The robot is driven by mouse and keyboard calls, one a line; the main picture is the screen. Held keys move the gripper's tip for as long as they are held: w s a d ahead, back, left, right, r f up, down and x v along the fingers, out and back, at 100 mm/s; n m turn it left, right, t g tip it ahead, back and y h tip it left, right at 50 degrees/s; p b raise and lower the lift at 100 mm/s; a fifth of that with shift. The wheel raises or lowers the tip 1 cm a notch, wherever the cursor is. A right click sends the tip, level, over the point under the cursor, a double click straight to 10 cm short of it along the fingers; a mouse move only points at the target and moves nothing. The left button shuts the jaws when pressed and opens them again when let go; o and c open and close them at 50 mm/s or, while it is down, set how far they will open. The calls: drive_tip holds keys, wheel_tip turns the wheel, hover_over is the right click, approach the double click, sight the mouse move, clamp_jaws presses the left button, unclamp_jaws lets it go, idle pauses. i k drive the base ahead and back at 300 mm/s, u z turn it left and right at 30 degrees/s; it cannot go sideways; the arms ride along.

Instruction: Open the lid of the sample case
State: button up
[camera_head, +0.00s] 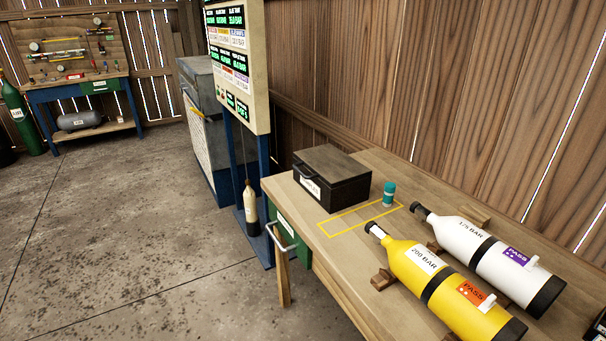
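The likely sample case is a dark box (332,178) with a white label on its front, near the far left end of the wooden workbench. Its lid is shut. The label text is too small to read. My gripper is not in view.
A yellow outlined rectangle (361,217) lies on the bench before the box. A small teal-capped vial (389,194) stands beside it. A yellow cylinder (440,284) and a white cylinder (493,259) lie on wooden rests at right. Open concrete floor (130,235) spreads at left.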

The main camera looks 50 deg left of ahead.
sight(335, 168)
drive_tip(key=k, duration=1.15)
drive_tip(key=u, duration=0.7)
drive_tip(key=i, duration=0.55)
drive_tip(key=u, duration=0.75)
drive_tip(key=i, duration=0.35)
drive_tip(key=u, duration=0.15)
